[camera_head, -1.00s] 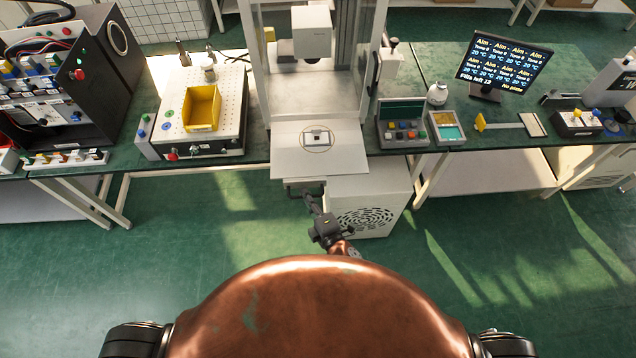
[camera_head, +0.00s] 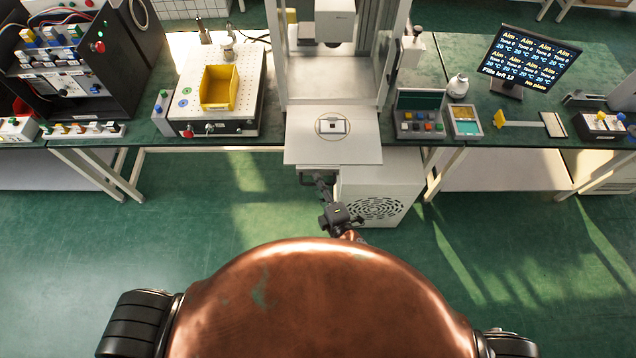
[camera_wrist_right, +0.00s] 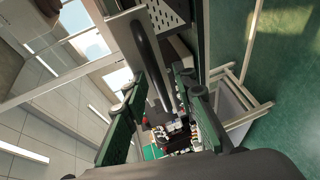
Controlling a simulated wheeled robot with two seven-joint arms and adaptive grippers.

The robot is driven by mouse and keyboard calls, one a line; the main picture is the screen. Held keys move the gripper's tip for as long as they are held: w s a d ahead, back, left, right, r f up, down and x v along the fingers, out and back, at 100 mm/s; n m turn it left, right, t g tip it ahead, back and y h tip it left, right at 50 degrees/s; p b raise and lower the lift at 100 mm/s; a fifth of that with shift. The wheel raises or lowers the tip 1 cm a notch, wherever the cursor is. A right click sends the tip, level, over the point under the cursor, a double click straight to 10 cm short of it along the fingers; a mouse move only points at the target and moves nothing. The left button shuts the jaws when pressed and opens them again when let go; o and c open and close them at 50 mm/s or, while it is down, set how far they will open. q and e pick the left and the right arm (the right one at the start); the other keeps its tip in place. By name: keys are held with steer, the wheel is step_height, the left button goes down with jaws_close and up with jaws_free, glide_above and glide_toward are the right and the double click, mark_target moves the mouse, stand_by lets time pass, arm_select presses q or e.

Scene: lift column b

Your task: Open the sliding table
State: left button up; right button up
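The sliding table is a pale flat plate (camera_head: 361,151) at the front of the tall white machine, jutting past the bench edge. On it sits a small dark-and-white piece inside a ringed mark (camera_head: 333,126). A dark bar handle (camera_head: 305,179) hangs under its front edge; in the right wrist view it is a thick dark bar (camera_wrist_right: 148,50). My right gripper (camera_head: 321,186) reaches up to this handle from below. In the wrist view its green fingers (camera_wrist_right: 157,88) stand apart on both sides of the bar, with gaps showing. My left gripper is out of view.
A white cabinet with a round vent (camera_head: 376,208) stands below the plate, close to my right arm. A yellow bin (camera_head: 218,87) sits on a device at left. A button box (camera_head: 420,125) and a screen (camera_head: 524,60) stand at right. The green floor in front is clear.

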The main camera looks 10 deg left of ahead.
steer(key=v, duration=1.2)
stand_by(0.3)
steer(key=s+d+f+m+g+h, duration=0.25)
steer(key=d+f, duration=0.35)
steer(key=f, duration=0.7)
steer(key=s+d+f+m+g+h, duration=0.15)
steer(key=d+f+m, duration=0.35)
steer(key=f, duration=0.8)
steer(key=s+d+f+m+g+h, duration=0.1)
steer(key=d+f+m+g+h, duration=0.1)
steer(key=d+f, duration=0.8)
steer(key=s+d+f+m+g+h+b, duration=0.1)
steer(key=s+d+f+m, duration=0.2)
steer(key=s+f, duration=0.3)
steer(key=s+d+f+m+g, duration=0.25)
steer(key=s+f, duration=0.25)
steer(key=f, duration=0.4)
steer(key=s+d+f+m+g, duration=0.1)
steer(key=s+d+f+m, duration=0.2)
steer(key=s, duration=0.6)
steer(key=s+d+f+m+g+h, duration=0.1)
steer(key=s+d+f+m+g, duration=0.1)
steer(key=s, duration=0.8)
step_height(320, 180, down, 3)
steer(key=d+m, duration=0.1)
steer(key=d, duration=0.1)
steer(key=shift+d+m, duration=0.3)
steer(key=shift+d, duration=0.05)
